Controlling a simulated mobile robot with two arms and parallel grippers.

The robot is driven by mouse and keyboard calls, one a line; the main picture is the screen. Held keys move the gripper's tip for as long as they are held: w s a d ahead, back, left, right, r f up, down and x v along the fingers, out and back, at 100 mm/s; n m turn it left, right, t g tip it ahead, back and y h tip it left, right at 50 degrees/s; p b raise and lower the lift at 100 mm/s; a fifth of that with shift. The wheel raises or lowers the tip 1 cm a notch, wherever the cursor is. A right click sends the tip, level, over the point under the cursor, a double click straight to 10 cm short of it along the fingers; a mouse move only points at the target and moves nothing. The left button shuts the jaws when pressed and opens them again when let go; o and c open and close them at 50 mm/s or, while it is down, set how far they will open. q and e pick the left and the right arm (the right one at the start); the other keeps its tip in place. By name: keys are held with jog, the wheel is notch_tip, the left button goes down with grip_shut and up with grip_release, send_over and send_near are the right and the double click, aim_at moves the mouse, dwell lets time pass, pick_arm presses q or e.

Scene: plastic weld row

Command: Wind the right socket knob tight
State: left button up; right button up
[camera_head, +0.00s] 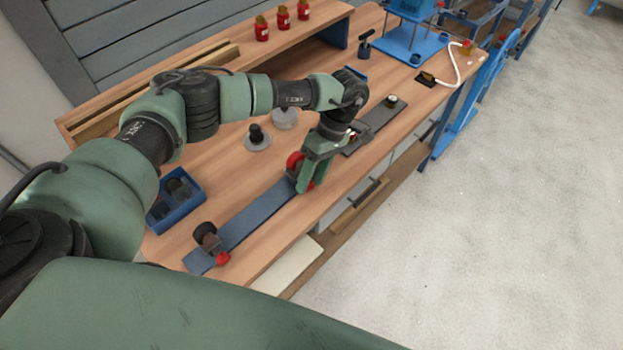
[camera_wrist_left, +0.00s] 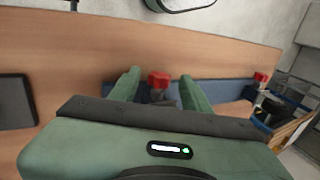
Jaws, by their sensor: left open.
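A long blue-grey strip (camera_head: 253,222) lies along the table's front part, with a socket at each end. In the left wrist view this red knob (camera_wrist_left: 158,79) appears between the two green fingers, which stand apart on either side; contact cannot be told. The left socket has a red knob (camera_head: 222,258) and a dark round part (camera_head: 205,235); its red knob also shows in the wrist view (camera_wrist_left: 262,77). My right gripper is not in view.
A blue bin (camera_head: 176,205) with dark parts stands at left. A black-knobbed disc (camera_head: 257,140) and a pale disc (camera_head: 284,117) lie behind the arm. A dark plate (camera_head: 374,125) lies to the right. Several red bottles (camera_head: 283,17) stand on the back shelf.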

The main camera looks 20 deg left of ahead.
pick_arm(q)
jog(key=b+v, duration=0.2)
jog(key=v, duration=0.5)
jog(key=shift+w+d, duration=0.1)
